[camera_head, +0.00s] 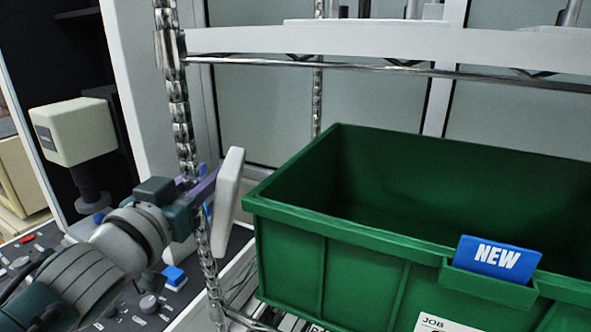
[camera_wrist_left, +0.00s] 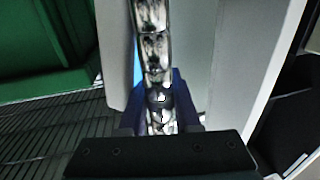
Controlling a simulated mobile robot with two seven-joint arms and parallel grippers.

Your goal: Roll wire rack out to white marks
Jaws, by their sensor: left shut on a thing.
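The wire rack is a chrome shelf unit with ringed posts. Its near-left post (camera_head: 178,110) runs from the top of the head view down past my left gripper (camera_head: 203,188). My left gripper is shut around this post below the upper shelf. In the left wrist view the chrome post (camera_wrist_left: 152,45) passes between the fingers of my left gripper (camera_wrist_left: 160,105). A green bin (camera_head: 340,245) with a blue NEW tag (camera_head: 497,258) sits on the rack's lower shelf. White floor marks are not visible. My right gripper is not in view.
A control panel (camera_head: 150,302) with knobs and buttons lies close at lower left, beneath my left arm. A cream box on a dark stem (camera_head: 72,132) stands at the left. Pale glazed panels (camera_head: 260,110) are behind the rack. Little free room shows.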

